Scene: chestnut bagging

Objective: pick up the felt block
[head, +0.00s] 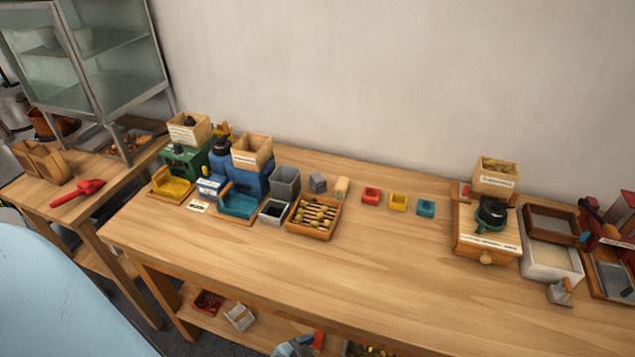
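A small grey block (318,183) stands on the long wooden table, right of a grey open box. A cream block (342,187) stands just to its right. Either could be the felt block; at this size I cannot tell which is felt. Both stand free of any gripper. Neither of my grippers can be made out in the head view.
A tray of brushes (314,217) lies in front of the blocks. Red (371,195), yellow (398,202) and teal (426,208) small blocks stand to the right. Green (186,160) and blue (252,178) machines stand at left. The table's front middle is clear.

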